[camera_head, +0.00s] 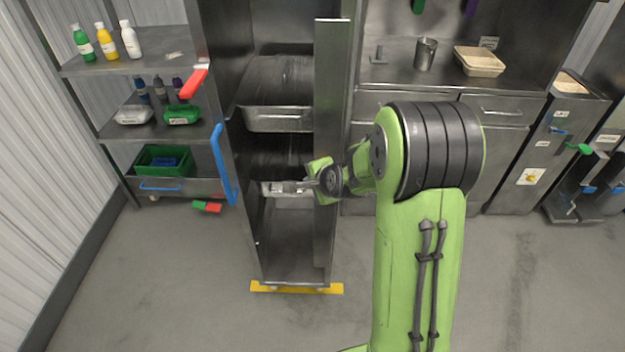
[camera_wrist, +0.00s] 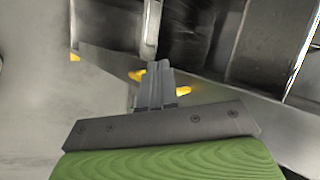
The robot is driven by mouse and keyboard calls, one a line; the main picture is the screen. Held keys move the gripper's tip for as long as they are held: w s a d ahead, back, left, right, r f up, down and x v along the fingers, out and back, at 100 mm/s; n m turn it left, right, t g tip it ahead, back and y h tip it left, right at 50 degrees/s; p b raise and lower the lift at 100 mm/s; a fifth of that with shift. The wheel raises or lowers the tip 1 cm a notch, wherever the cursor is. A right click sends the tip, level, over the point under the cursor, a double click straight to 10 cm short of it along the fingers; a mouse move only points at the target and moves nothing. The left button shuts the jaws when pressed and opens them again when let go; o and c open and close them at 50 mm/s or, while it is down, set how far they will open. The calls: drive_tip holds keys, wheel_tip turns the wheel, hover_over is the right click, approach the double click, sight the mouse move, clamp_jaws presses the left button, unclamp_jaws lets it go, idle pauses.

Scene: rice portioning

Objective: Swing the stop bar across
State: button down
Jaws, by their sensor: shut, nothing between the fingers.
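A tall steel rack cabinet (camera_head: 250,215) stands open in the head view, with metal trays (camera_head: 280,119) inside. I cannot tell for sure which part is the stop bar. A red bar (camera_head: 194,82) and a long blue bar (camera_head: 222,165) show on its left side. A steel upright (camera_head: 332,150) runs down its right side. My gripper (camera_head: 275,188) points left across the lower part of the opening, at a lower tray's height. In the wrist view my gripper (camera_wrist: 157,72) has its fingers together and empty, with steel panels beyond. Contact with the cabinet cannot be told.
Yellow floor strip (camera_head: 297,287) lies at the cabinet's base. Left shelves (camera_head: 135,67) hold bottles, boxes and a green crate (camera_head: 163,160). A steel counter (camera_head: 395,75) at right carries a metal cup (camera_head: 425,54) and a pale tray (camera_head: 479,62). The front floor is clear.

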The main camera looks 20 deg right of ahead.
drive_tip(key=s+a+r, duration=0.2)
drive_tip(key=s+r, duration=0.2)
drive_tip(key=shift+s+a+r+p, duration=0.2)
drive_tip(key=shift+s+r+p, duration=0.2)
drive_tip(key=shift+p, duration=0.05)
drive_tip(key=s+a+r+n+g+p, duration=0.1)
drive_tip(key=s+r+n, duration=0.3)
drive_tip(key=s, duration=0.4)
drive_tip(key=s+a+r+n+g+p, duration=0.1)
drive_tip(key=s+a+r+n, duration=0.1)
drive_tip(key=s+r+n, duration=0.2)
drive_tip(key=s+a+r+n+g+p, duration=0.1)
drive_tip(key=s+r+n, duration=0.2)
drive_tip(key=s+n, duration=0.6)
drive_tip(key=s, duration=0.4)
drive_tip(key=shift+s+a+r+g+h, duration=0.25)
drive_tip(key=shift+a+r+g+h, duration=0.05)
drive_tip(key=shift+r+g, duration=0.1)
drive_tip(key=shift+w, duration=0.1)
